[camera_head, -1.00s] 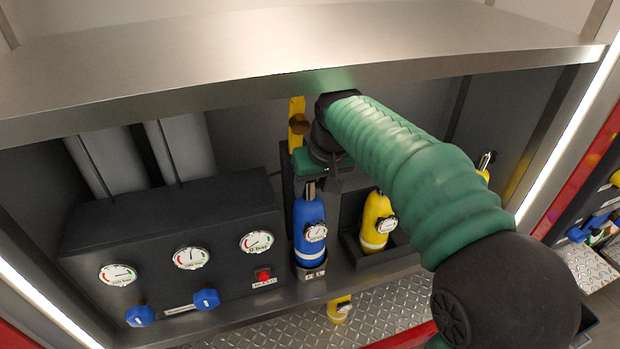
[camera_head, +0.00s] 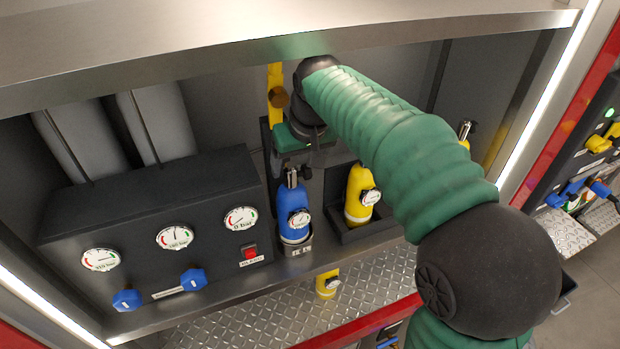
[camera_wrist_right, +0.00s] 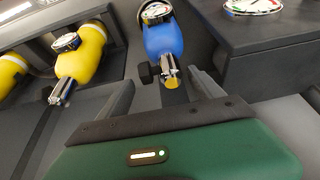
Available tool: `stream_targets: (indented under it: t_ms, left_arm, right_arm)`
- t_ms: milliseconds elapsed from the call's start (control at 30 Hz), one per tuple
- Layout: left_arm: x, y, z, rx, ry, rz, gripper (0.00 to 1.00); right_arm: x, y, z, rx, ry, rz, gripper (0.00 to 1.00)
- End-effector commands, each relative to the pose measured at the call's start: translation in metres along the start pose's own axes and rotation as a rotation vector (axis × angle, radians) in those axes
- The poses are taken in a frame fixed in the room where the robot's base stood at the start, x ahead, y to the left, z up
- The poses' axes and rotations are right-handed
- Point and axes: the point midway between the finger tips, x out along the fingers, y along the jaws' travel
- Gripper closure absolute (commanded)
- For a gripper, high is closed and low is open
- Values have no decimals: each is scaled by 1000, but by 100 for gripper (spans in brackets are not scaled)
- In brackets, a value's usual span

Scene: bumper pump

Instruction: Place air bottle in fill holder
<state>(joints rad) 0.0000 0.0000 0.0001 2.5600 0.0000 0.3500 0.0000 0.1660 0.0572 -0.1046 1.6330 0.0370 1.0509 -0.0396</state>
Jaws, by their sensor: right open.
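The blue air bottle (camera_head: 293,212) stands upright in the metal fill holder (camera_head: 296,248), at the right end of the gauge panel. In the right wrist view, the blue bottle (camera_wrist_right: 163,36) lies beyond my fingers, its valve end toward me. My right gripper (camera_head: 298,165) is open just above and behind the bottle's valve. In the right wrist view my right gripper (camera_wrist_right: 163,80) has its two fingers apart, with the valve in line with the gap and nothing clamped. The fingers are small and partly unclear in the head view. My left gripper is not in view.
A yellow bottle (camera_head: 360,196) stands in a dark tray (camera_head: 372,232) right of the holder. The gauge panel (camera_head: 150,215) with blue knobs is on the left. A metal shelf (camera_head: 200,55) hangs over the work area. Another yellow bottle (camera_head: 327,283) shows below the ledge.

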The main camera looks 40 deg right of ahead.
Motion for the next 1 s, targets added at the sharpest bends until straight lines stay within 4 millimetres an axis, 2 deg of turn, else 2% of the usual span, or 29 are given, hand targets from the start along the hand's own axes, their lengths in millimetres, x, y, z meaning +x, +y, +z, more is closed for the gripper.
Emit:
stream_targets:
  t_ms: [67, 133, 367, 400, 500, 600, 833, 933, 967, 1000]
  left_arm:
    - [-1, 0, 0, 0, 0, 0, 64]
    - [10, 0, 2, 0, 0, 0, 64]
    - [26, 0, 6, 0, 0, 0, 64]
    - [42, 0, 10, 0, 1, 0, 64]
    - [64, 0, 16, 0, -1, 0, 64]
    - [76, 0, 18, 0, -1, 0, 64]
    - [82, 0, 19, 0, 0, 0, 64]
    - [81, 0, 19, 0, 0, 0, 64]
    - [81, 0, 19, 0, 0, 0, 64]
    - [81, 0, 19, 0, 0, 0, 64]
  right_arm:
    - [-20, 0, -1, 0, 7, 0, 24]
    - [-23, 1, 22, 0, 6, -1, 24]
    - [-50, 3, 86, 0, 7, -1, 24]
    - [-44, 6, 92, 5, 7, 2, 24]
    - [-47, 7, 100, 7, 6, 2, 24]
    - [-53, 6, 106, 6, 4, 1, 24]
    - [-63, 4, 111, 0, 2, 1, 24]
    - [-52, 2, 111, -6, -9, -3, 24]
    - [-40, 0, 112, -11, -17, -6, 24]
    - [-16, -5, 114, -22, -32, -12, 24]
